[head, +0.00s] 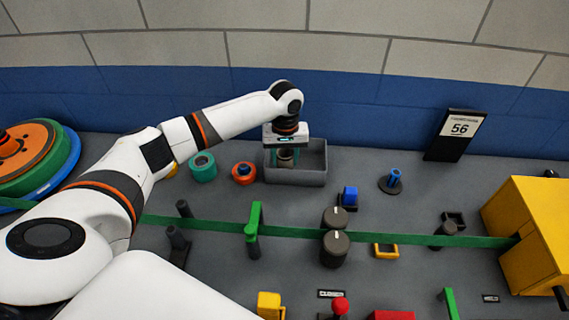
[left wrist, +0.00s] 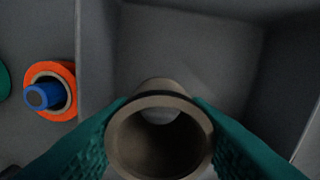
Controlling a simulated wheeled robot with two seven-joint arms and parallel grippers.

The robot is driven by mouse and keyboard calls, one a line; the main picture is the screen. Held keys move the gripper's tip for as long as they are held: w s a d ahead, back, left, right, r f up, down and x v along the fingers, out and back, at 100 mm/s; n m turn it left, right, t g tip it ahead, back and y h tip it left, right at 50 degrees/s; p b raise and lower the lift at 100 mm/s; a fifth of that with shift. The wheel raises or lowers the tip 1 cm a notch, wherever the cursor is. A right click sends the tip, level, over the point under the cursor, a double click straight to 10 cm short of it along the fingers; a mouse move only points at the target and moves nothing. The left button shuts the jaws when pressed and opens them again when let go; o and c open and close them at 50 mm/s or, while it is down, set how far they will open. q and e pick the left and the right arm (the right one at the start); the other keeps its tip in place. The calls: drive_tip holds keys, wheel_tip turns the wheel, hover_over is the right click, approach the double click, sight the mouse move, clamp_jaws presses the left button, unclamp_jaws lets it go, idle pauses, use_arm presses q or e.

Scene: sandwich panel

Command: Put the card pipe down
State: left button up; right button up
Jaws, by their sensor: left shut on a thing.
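The card pipe (left wrist: 158,140) is a short, hollow brown tube. In the left wrist view I look down into its open end, between the two green fingers of my left gripper (left wrist: 158,130). The fingers press on it from both sides. In the head view my left gripper (head: 286,150) points down over the grey open bin (head: 300,178), and the pipe (head: 285,160) shows small beneath it, inside the bin's outline. The bin floor (left wrist: 200,60) around the pipe looks bare. I cannot tell whether the pipe's lower end touches the floor. My right gripper is not in view.
An orange ring with a blue centre (left wrist: 48,90) lies just outside the bin's left wall. A teal roll (head: 203,167) stands farther left. A green belt (head: 300,230) crosses in front, with dark rollers (head: 335,248). A black "56" sign (head: 455,135) stands right.

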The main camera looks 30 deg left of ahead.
sight(285, 164)
use_arm(q)
wheel_tip(285, 164, down, 3)
drive_tip(key=shift+s+f, duration=0.1)
drive_tip(key=shift+f, duration=0.2)
drive_tip(key=o, duration=1)
drive_tip(key=shift+f, duration=0.1)
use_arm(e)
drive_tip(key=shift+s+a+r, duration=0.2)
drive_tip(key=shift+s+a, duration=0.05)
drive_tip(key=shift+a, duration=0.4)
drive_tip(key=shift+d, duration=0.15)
use_arm(q)
drive_tip(key=shift+r, duration=0.35)
wheel_tip(285, 164, up, 12)
drive_tip(key=b, duration=0.1)
drive_tip(key=shift+f, duration=0.15)
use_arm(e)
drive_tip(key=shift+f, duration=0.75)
